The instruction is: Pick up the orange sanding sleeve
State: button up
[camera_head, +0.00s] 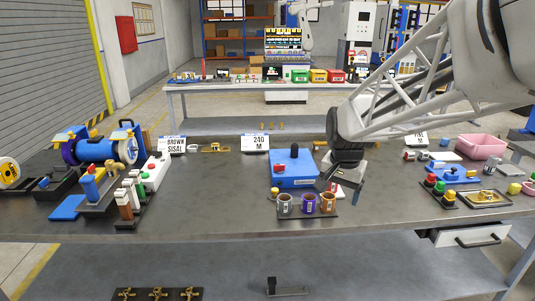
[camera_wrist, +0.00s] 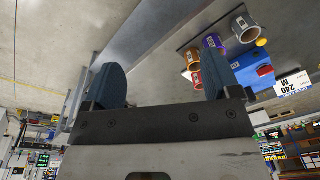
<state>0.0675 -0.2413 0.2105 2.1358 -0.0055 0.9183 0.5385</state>
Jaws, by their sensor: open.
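The orange sanding sleeve (camera_head: 328,203) stands upright at the right end of a row of three cups on a dark tray, beside the purple sleeve (camera_head: 310,204) and the grey sleeve (camera_head: 285,205). In the wrist view the orange sleeve (camera_wrist: 192,59) is partly hidden behind the right finger. My gripper (camera_head: 342,188) is open and empty, above and just right of the tray in the head view. In the wrist view its two dark blue fingers (camera_wrist: 160,78) are wide apart, with bare surface between them.
A blue box (camera_head: 294,171) with a black knob stands behind the sleeves. The "240 M" sign (camera_head: 255,142) is farther back. Coloured-topped posts (camera_head: 440,190) and a pink bin (camera_head: 481,146) are at right. The bench front between the left fixtures and the sleeve tray is clear.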

jog(key=w+d+f+m, duration=0.1)
jog(key=w+f+m, duration=0.15)
jog(key=w, duration=0.35)
jog(key=w+d+f+m, duration=0.1)
jog(key=w+d+f, duration=0.15)
jog(key=w, duration=0.45)
jog(key=m+g, duration=0.1)
jog(key=m, duration=0.2)
send_over(329, 202)
jog(key=w, duration=0.2)
jog(key=f, duration=0.9)
jog(key=shift+w+d+f, duration=0.15)
jog(key=shift+d, duration=0.2)
jog(key=shift+w+f, duration=0.15)
jog(key=shift+f, duration=1.3)
jog(key=shift+f, duration=2.6)
